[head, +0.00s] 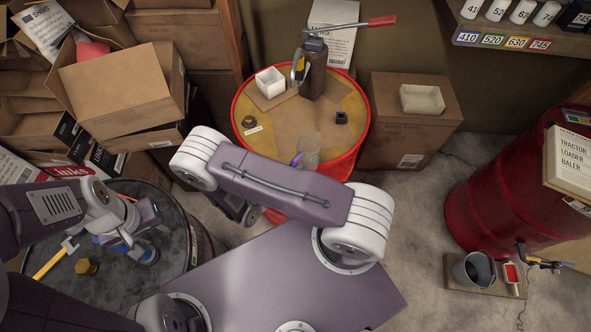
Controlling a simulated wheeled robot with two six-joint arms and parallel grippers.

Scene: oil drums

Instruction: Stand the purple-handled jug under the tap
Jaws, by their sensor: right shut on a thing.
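The clear jug (309,147) with a purple handle (297,159) is at the front of the upright red drum's top, partly hidden by my right forearm. I cannot tell whether it rests on the drum or is just above it. My right gripper is mostly hidden below that forearm; only dark wrist parts show at its left. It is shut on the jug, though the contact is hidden. My left gripper (128,252) is open and empty over the black drum at left. The tap (540,263) sticks out of the lying red drum (500,200) at right.
A grey bucket (475,270) and a small red item (511,274) stand on a board (487,291) by the tap. The upright drum (355,113) holds a hand pump (313,75), a white box (270,80) and small parts. A carton (395,135) stands between the drums.

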